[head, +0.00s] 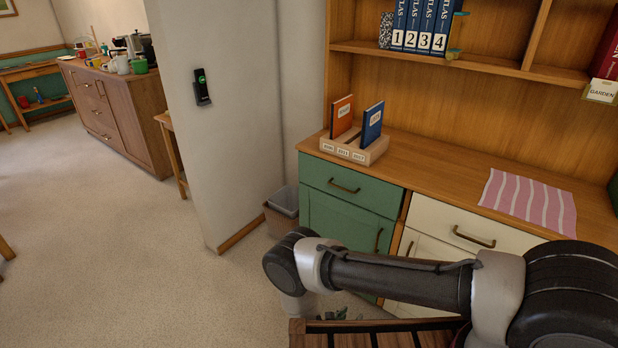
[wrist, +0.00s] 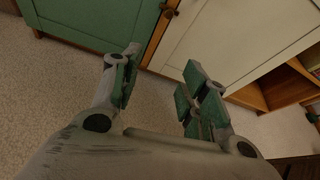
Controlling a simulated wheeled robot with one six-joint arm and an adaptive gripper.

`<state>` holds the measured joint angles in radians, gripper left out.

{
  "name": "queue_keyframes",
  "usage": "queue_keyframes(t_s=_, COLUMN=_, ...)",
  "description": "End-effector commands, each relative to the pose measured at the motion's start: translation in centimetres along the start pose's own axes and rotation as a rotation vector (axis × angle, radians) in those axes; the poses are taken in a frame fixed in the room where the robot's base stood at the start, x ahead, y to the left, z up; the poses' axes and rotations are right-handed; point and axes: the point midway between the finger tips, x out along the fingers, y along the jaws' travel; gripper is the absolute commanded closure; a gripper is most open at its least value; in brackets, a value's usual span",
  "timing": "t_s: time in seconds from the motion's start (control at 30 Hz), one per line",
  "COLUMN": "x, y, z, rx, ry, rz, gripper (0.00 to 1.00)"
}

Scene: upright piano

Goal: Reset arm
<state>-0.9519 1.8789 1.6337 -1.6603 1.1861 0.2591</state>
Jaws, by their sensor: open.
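My gripper (wrist: 157,88) is open and empty in the wrist view, its green-padded fingers apart. It points down toward the carpet in front of the green cabinet door (wrist: 95,22) and the cream cabinet door (wrist: 225,40). In the head view my arm stretches across the lower right in front of the cabinet, bending down at its left end. The gripper is mostly hidden there, with only small green parts showing below the arm.
A wooden desk hutch (head: 450,150) holds a book stand (head: 352,149), a striped pink cloth (head: 528,200) and several atlas volumes (head: 418,25). A waste bin (head: 281,212) stands between the wall and green cabinet. A sideboard (head: 115,105) is at the back left. Open carpet (head: 110,250) lies left.

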Motion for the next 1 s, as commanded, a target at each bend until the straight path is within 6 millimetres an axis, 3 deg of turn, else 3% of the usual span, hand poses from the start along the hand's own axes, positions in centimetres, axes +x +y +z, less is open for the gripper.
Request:
queue_keyframes(t_s=0.37, x=0.0, y=2.0, z=4.7, rx=0.089, ry=-0.001, rz=-0.065, gripper=0.56)
queue_keyframes(t_s=0.57, x=0.0, y=3.5, z=9.5, rx=0.176, ry=0.001, rz=-0.131, gripper=0.56)
queue_keyframes(t_s=0.77, x=0.1, y=4.6, z=17.0, rx=0.315, ry=0.009, rz=-0.234, gripper=0.56)
queue_keyframes(t_s=0.87, x=0.1, y=4.7, z=22.5, rx=0.416, ry=0.018, rz=-0.308, gripper=0.56)
queue_keyframes(t_s=1.0, x=-0.1, y=3.1, z=32.1, rx=0.605, ry=0.042, rz=-0.445, gripper=0.56)
